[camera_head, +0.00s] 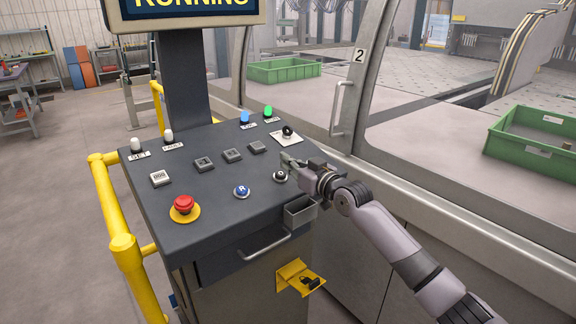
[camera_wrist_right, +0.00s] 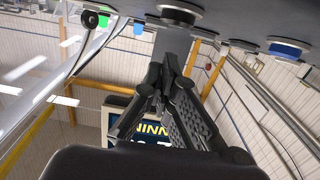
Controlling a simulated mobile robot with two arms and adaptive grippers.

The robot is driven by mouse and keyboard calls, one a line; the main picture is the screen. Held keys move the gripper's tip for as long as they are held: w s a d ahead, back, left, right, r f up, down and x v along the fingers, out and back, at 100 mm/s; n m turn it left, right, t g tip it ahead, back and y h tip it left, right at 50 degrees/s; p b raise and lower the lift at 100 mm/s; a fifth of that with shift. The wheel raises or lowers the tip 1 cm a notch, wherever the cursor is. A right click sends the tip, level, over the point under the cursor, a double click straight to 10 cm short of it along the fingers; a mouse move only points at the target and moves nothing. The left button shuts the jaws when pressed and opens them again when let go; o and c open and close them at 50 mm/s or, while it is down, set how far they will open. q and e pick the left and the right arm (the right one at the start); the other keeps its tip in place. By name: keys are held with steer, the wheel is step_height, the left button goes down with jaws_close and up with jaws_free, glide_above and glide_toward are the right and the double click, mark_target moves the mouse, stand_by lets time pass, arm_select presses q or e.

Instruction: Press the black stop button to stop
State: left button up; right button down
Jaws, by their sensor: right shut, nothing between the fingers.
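The black button (camera_head: 280,176) sits in a silver ring on the sloped top of the dark grey control console (camera_head: 215,225). A dark button in a silver ring, likely the same one, shows at the top of the right wrist view (camera_wrist_right: 180,12). My right gripper (camera_head: 288,160) is shut and empty, just beyond and right of the black button in the head view. In the wrist view its fingertips (camera_wrist_right: 172,62) are together, apart from the button. The display (camera_head: 190,8) reads RUNNING. My left gripper is not in view.
A blue R button (camera_head: 241,190) and a red mushroom button (camera_head: 183,204) lie left of the black button. A selector knob (camera_head: 288,132) stands behind my gripper. A yellow rail (camera_head: 115,225) flanks the console; a glazed machine enclosure stands right.

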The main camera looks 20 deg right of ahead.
steer(key=shift+w+f, duration=0.2)
steer(key=shift+f, duration=0.85)
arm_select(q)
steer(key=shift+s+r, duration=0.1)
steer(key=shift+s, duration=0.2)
